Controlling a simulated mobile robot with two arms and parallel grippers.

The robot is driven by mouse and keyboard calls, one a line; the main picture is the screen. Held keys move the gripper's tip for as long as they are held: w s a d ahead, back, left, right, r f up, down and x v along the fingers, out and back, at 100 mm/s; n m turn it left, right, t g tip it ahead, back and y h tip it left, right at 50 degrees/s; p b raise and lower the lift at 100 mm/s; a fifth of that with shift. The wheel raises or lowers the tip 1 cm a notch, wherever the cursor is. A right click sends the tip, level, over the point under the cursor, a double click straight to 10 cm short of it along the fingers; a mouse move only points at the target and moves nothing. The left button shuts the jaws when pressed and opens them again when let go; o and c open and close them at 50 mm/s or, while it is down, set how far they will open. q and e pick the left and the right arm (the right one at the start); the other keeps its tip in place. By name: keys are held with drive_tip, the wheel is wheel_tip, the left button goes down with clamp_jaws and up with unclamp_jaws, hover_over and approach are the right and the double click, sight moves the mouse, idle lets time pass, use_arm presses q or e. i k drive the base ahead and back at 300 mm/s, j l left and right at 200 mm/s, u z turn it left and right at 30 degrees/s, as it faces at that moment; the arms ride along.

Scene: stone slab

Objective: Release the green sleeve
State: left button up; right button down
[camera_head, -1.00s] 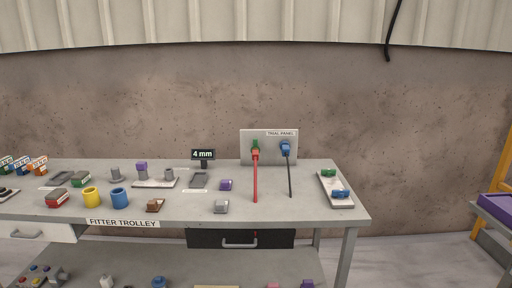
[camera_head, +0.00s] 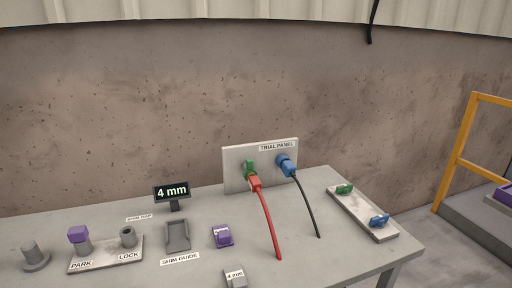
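The trial panel (camera_head: 235,181) stands upright at the back of the grey table. A green sleeve (camera_head: 249,168) is on its left socket, with a red plug (camera_head: 254,184) and red cable against its lower front. A blue sleeve (camera_head: 286,164) with a black cable is on the right socket. Another green piece (camera_head: 344,189) and a blue piece (camera_head: 379,220) sit on a pale tray (camera_head: 360,216) at the table's right end. Neither of my grippers shows in the view.
A 4 mm display (camera_head: 172,192), a shim guide tray (camera_head: 177,237), a purple block (camera_head: 222,236) and a park/lock plate (camera_head: 105,255) stand left of the panel. A grey 4 mm block (camera_head: 235,276) is near the front. A yellow rail (camera_head: 453,160) stands right, beyond a floor gap.

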sight(250, 162)
drive_tip(key=i+j+z, duration=0.15)
drive_tip(key=j, duration=0.2)
drive_tip(key=i+j+z, duration=0.1)
drive_tip(key=j, duration=0.3)
drive_tip(key=i+j+z, duration=0.15)
drive_tip(key=j, duration=0.25)
